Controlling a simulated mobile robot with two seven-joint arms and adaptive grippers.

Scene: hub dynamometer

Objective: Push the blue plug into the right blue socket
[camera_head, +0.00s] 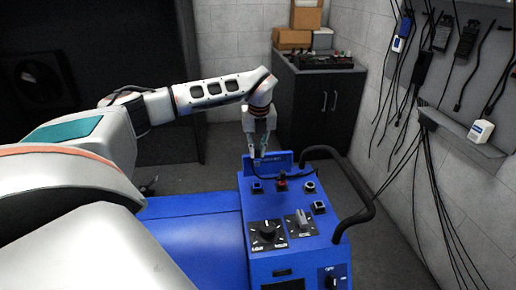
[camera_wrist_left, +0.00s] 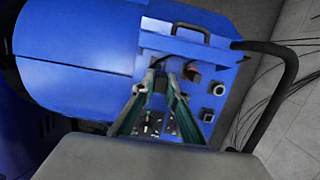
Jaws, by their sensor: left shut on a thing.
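My left gripper (camera_head: 258,152) is above the far end of the blue machine's panel, pointing down. In the left wrist view its two fingers (camera_wrist_left: 162,76) close toward each other on a small dark piece, which I take to be the blue plug; the fingers mostly hide it and its colour is unclear. A square dark-blue fitting (camera_head: 257,187) is on the panel below the gripper. A square socket with a pale rim (camera_head: 310,187) is at the panel's far right; it also shows in the wrist view (camera_wrist_left: 219,88). I cannot tell whether the plug touches anything. My right gripper is not in view.
A red connector (camera_head: 282,183) stands between the two far fittings. Another square fitting (camera_head: 319,207) and a large black knob (camera_head: 267,231) sit nearer. A black handrail (camera_head: 364,190) curves along the panel's right. A dark cabinet (camera_head: 318,105) stands behind.

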